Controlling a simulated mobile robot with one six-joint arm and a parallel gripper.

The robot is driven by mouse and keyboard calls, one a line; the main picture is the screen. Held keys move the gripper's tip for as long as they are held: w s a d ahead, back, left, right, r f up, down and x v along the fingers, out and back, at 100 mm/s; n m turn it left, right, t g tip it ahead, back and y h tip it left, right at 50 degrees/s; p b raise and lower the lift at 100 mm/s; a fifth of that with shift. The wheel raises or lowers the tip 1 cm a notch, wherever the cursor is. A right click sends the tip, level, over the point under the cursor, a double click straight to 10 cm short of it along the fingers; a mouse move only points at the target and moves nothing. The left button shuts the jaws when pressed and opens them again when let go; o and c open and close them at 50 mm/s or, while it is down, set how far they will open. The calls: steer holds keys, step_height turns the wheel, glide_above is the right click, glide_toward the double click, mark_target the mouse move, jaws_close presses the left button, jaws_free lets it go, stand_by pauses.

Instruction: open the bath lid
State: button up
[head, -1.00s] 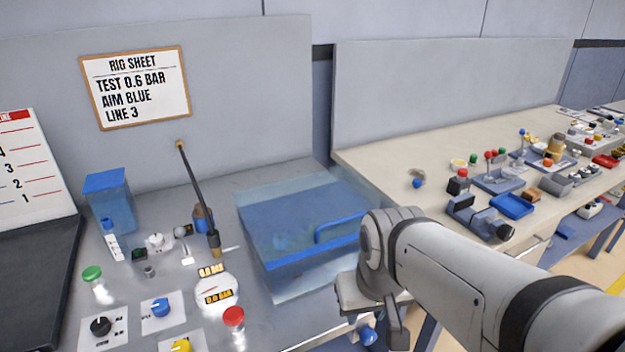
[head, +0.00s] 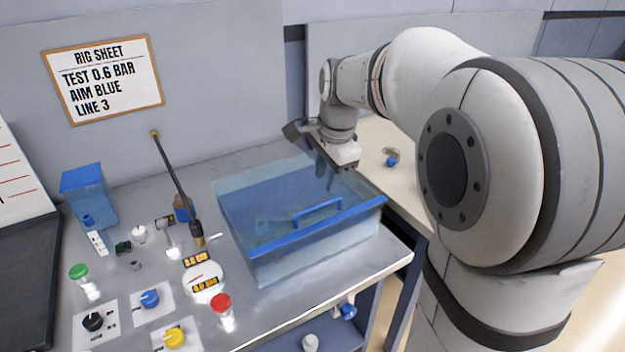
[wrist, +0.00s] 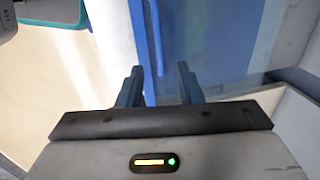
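The bath is a clear, blue-tinted box (head: 300,262) on the metal bench in the head view. Its blue see-through lid (head: 255,205) appears to lie flat on top, with a blue bar handle (head: 318,210) near the front edge. My gripper (head: 331,184) is above the right part of the lid, behind and right of the handle, pointing down. In the wrist view my gripper (wrist: 158,78) has its two fingers apart with nothing held between them. A long blue strip runs beyond the fingers there; I cannot tell whether it is the rim or the handle.
A black rod with a brass end (head: 178,185) stands left of the bath. Knobs and a red button (head: 221,303) are at the front left, with a round gauge (head: 203,276) beside them. A blue container (head: 88,195) stands at the back left. A second table (head: 375,145) adjoins on the right.

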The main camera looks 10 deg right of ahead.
mark_target(323, 205)
steer(key=f, duration=0.2)
steer(key=w+f, duration=0.1)
steer(key=f, duration=0.4)
steer(key=shift+w+a+f, duration=0.15)
steer(key=shift+w+a, duration=0.05)
steer(key=shift+a, duration=0.05)
jaws_close()
steer(key=shift+d, duration=0.1)
